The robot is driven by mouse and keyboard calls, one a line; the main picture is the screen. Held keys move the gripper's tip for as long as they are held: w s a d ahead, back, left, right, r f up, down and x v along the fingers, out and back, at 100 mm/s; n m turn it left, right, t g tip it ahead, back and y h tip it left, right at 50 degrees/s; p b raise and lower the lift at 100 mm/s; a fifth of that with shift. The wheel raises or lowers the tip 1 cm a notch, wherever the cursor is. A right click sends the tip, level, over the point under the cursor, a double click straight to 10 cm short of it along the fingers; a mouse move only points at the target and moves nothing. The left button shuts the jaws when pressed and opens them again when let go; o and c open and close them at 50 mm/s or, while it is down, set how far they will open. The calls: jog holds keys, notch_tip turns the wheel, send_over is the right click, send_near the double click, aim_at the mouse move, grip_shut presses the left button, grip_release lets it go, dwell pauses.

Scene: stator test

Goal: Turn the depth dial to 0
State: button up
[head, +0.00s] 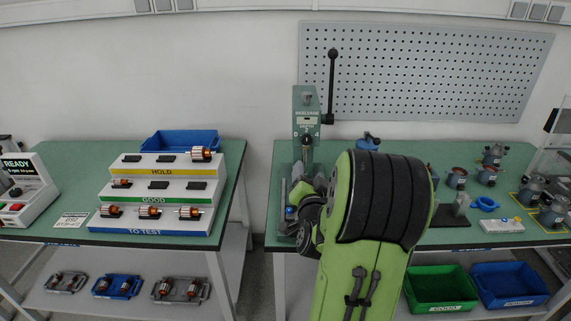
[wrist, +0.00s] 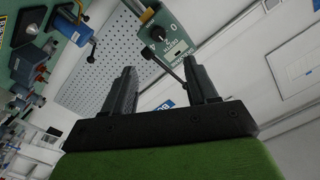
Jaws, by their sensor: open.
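The depth dial is a small black round knob (wrist: 158,33) on the green head of a press (wrist: 180,40), with a "0" printed beside it. It appears tilted in the wrist view, beyond my fingertips and apart from them. In the head view the dial (head: 307,140) sits low on the front of the upright press (head: 306,101), above my arm. Its pointer is too small to read. My gripper (wrist: 159,66) is open and empty, its two dark fingers spread toward the press.
A black-knobbed lever (head: 332,85) rises at the press's right. A pegboard (head: 430,72) is on the wall behind. Motor parts stand on the bench to the right. A tiered rack (head: 160,190) with rotors stands on the left table, across a gap.

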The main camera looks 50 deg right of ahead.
aim_at(307, 142)
jog(key=p+x, duration=0.2)
jog(key=x, duration=0.6)
jog(key=p+x, duration=0.2)
jog(key=x, duration=0.6)
jog(key=shift+s+d+r+p, duration=0.1)
jog(key=shift+s+d+p, duration=0.15)
jog(key=shift+p, duration=0.1)
jog(key=shift+c, duration=0.5)
jog(key=c, duration=1)
